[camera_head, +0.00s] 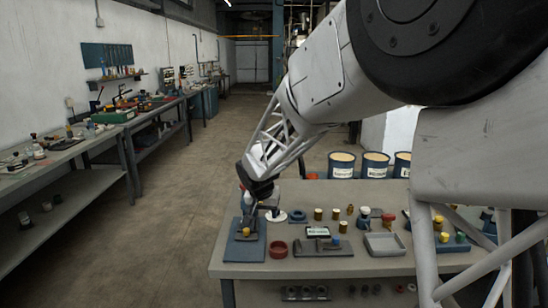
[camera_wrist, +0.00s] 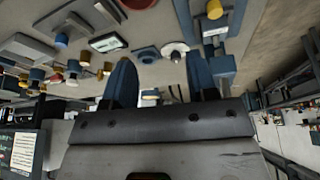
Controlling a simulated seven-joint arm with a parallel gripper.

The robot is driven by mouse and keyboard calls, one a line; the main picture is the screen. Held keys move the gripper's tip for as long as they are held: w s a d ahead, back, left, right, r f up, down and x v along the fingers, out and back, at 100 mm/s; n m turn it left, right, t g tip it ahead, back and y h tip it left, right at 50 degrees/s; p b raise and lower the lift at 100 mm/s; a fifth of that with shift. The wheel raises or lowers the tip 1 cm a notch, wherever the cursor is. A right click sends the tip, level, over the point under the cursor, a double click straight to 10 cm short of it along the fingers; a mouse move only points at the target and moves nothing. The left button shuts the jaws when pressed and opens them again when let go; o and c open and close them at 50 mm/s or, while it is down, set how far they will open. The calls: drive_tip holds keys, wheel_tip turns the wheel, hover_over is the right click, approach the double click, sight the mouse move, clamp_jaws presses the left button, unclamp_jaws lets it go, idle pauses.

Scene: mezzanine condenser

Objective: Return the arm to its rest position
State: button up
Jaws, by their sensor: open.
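My gripper (camera_head: 262,208) hangs over the left end of the grey workbench (camera_head: 335,187), pointing down beside a blue block with a yellow knob (camera_head: 246,232). In the wrist view the two dark blue fingers of my gripper (camera_wrist: 161,78) stand apart. A small white and blue item (camera_wrist: 150,95) shows between them, not clearly gripped. My arm reaches from the upper right down to the bench. Whether the fingertips touch anything is hard to tell.
Blue tubs (camera_head: 342,165) stand behind. The aisle floor (camera_head: 190,185) on the left is clear.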

drive_tip(key=s+d+r, duration=0.6)
drive_tip(key=s+d, duration=0.3)
drive_tip(key=s, duration=0.2)
drive_tip(key=s+d, duration=0.4)
drive_tip(key=s, duration=0.7)
drive_tip(key=s+d+n+g, duration=0.1)
drive_tip(key=s+d, duration=0.3)
drive_tip(key=s, duration=0.7)
drive_tip(key=s+d, duration=0.4)
drive_tip(key=s, duration=0.7)
drive_tip(key=shift+s+d+r+n+y, duration=0.15)
drive_tip(key=shift+d+r+n+y, duration=0.15)
drive_tip(key=shift+n+y, duration=0.1)
